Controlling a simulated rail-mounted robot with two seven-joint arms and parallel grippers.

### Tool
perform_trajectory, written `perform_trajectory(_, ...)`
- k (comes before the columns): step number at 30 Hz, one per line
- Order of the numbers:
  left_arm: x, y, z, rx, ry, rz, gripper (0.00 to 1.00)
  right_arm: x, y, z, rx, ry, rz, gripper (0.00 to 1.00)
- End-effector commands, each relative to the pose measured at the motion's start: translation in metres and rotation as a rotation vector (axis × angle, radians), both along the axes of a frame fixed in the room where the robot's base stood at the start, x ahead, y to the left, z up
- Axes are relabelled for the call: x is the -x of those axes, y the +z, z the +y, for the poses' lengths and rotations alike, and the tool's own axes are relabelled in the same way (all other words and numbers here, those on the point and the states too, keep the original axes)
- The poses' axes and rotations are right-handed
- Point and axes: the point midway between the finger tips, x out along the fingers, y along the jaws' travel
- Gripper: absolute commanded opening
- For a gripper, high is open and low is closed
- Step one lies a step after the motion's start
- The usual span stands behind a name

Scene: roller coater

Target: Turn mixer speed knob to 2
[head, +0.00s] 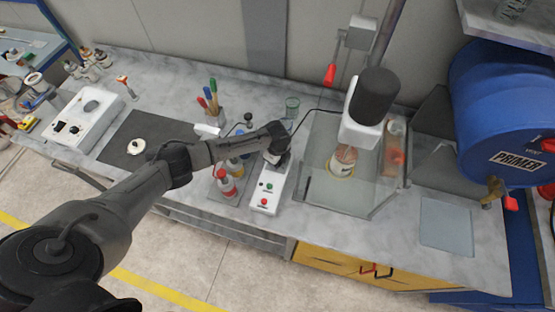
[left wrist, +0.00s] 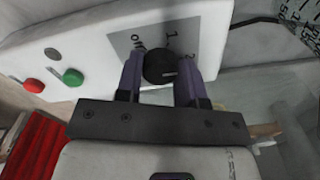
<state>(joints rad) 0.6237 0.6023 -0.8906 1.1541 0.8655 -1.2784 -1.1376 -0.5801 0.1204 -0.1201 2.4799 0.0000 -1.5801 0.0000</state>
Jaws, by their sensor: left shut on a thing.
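The mixer speed knob (left wrist: 160,68) is a round black dial with a light mark, on a grey scale plate of the white control box. In the left wrist view my left gripper (left wrist: 162,78) has its two purple-grey fingers on either side of the knob, shut on it. The figures 1 and 2 and some lettering show on the plate; I cannot tell the exact setting. In the head view the control box (head: 267,192) lies on the bench with red and green buttons, and my left arm's wrist covers the knob. My right gripper is not in view.
The mixer (head: 362,125) with its black motor stands over a can (head: 342,165) on a glass tray, right of the box. A blue PRIMER drum (head: 510,110) is at the right.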

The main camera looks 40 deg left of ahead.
Motion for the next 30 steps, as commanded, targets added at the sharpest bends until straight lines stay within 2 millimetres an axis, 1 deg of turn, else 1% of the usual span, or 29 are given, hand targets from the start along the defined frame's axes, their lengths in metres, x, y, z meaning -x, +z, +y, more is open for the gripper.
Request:
perform_trajectory(10, -0.001, 0.001, -0.001, 0.002, -0.002, -0.001, 0.12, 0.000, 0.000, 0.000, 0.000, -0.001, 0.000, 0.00)
perform_trajectory(11, -0.001, 0.001, -0.001, 0.002, -0.002, -0.001, 0.37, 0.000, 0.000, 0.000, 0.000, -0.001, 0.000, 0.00)
perform_trajectory(18, 0.000, 0.001, 0.000, 0.001, -0.001, -0.001, 0.60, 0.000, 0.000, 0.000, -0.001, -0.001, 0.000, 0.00)
perform_trajectory(26, 0.000, 0.001, 0.000, 0.001, -0.001, 0.000, 0.61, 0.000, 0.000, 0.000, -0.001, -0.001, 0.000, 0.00)
perform_trajectory(30, -0.001, 0.012, 0.000, 0.002, 0.000, -0.002, 0.61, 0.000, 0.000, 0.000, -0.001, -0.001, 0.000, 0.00)
